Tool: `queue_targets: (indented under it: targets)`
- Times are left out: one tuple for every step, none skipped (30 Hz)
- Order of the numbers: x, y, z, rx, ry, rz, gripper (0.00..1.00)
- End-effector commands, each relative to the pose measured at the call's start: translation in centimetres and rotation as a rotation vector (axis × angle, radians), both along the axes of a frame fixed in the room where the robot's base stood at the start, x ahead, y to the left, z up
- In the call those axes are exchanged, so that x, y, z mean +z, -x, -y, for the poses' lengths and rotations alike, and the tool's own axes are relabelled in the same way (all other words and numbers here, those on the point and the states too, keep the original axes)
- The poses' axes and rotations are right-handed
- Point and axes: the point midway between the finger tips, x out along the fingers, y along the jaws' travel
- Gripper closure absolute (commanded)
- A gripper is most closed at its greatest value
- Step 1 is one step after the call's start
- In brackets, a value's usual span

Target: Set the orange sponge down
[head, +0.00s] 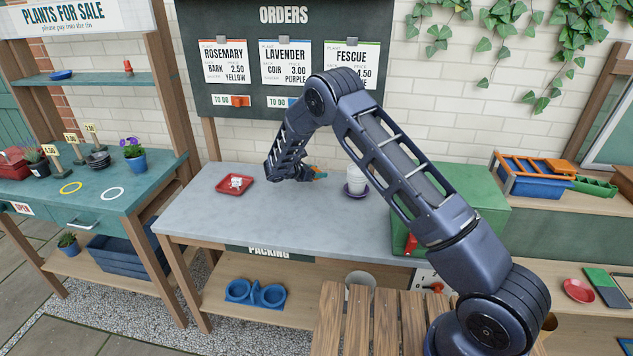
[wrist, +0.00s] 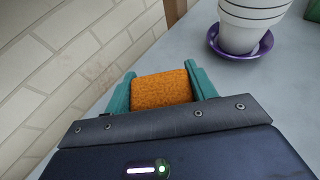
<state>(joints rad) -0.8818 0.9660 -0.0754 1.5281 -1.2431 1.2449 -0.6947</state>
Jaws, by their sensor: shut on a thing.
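The orange sponge (wrist: 162,88) is a rough orange block between the two teal fingers of my gripper (wrist: 160,86) in the wrist view. The fingers touch it on both sides. In the head view my gripper (head: 318,174) is low over the back of the grey packing table (head: 260,222), left of the white pot. Only a small bit of orange shows there. I cannot tell whether the sponge touches the tabletop.
A white pot (head: 355,176) stands on a purple saucer (head: 345,190) right of my gripper. A red tray (head: 248,188) with small white items lies to the left. A green box (head: 480,205) stands at the table's right. The table's front middle is clear.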

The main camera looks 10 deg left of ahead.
Motion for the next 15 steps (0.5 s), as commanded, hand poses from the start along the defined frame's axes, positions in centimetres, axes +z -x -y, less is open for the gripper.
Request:
queue_targets:
  targets:
    - [-0.2,0.0,0.0,0.000,0.000,0.000,0.66]
    - [-0.3,0.0,0.0,0.000,0.000,0.000,0.66]
    - [-0.5,0.0,0.0,0.000,0.000,0.000,0.66]
    - [-0.7,0.0,0.0,0.000,0.000,0.000,0.66]
    - [-1.0,0.0,0.0,0.000,0.000,0.000,0.66]
    - [-1.4,0.0,0.0,0.000,0.001,-0.001,0.66]
    - [-1.8,0.0,0.0,0.000,0.001,-0.001,0.66]
    - [-2.2,0.0,0.0,0.001,0.001,-0.001,0.66]
    - [-2.8,0.0,0.0,0.001,0.002,-0.001,0.66]
    - [-3.2,0.0,0.0,0.001,0.002,-0.001,0.66]
    - [-3.6,0.0,0.0,0.000,0.001,0.000,0.66]
    - [-4.0,0.0,0.0,0.000,0.001,0.001,0.66]
    - [-4.3,0.0,0.0,0.000,0.001,0.001,0.66]
    - [-4.5,0.0,0.0,0.000,0.001,0.001,0.66]
    - [-4.6,0.0,0.0,0.001,0.000,0.001,0.66]
